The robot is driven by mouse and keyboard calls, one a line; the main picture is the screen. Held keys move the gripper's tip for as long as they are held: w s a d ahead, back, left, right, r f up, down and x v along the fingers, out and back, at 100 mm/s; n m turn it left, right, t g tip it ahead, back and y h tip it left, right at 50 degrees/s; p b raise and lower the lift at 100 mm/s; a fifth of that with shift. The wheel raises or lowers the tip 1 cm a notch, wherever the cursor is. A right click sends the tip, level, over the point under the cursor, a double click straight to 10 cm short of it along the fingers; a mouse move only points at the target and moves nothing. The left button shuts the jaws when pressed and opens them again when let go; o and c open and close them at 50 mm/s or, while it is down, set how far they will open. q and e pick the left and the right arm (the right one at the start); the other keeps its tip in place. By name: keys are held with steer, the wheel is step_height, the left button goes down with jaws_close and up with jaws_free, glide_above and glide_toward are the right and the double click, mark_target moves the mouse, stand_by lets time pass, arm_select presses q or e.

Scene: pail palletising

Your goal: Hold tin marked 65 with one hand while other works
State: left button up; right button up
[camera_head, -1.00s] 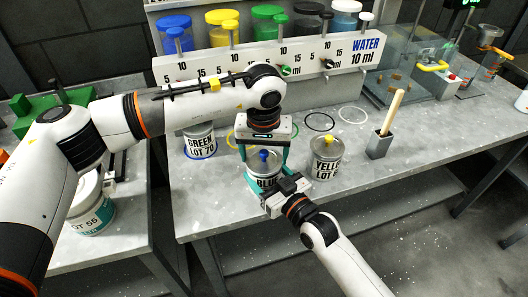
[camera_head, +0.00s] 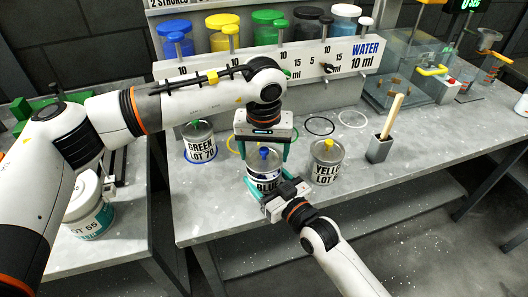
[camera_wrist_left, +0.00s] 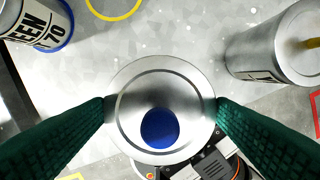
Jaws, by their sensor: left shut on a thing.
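A silver tin with a blue-knobbed lid and a BLUE label (camera_head: 262,178) stands on the bench. Its lot number is hidden behind my right gripper. My left gripper (camera_head: 266,172) is over it, shut on its sides from above; in the left wrist view the two green fingers press the lid's sides (camera_wrist_left: 160,85). My right gripper (camera_head: 285,203) is low at the tin's front right; I cannot tell whether it touches the tin. The yellow-knobbed tin (camera_head: 327,162) reads YELLOW, its LOT number beginning with 6 and cut off. The green-knobbed tin (camera_head: 200,146) reads GREEN LOT 70.
A grey cup with a wooden stick (camera_head: 380,148) stands right of the yellow tin. A water dispenser (camera_head: 345,55) and coloured jars (camera_head: 222,32) line the back. Black (camera_head: 320,125) and white rings lie on the bench. A LOT 55 pail (camera_head: 88,210) stands at left.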

mark_target(264, 148)
arm_select(q)
steer(key=shift+r, duration=0.1)
steer(key=shift+r, duration=1.95)
arm_select(e)
steer(key=o, duration=1.5)
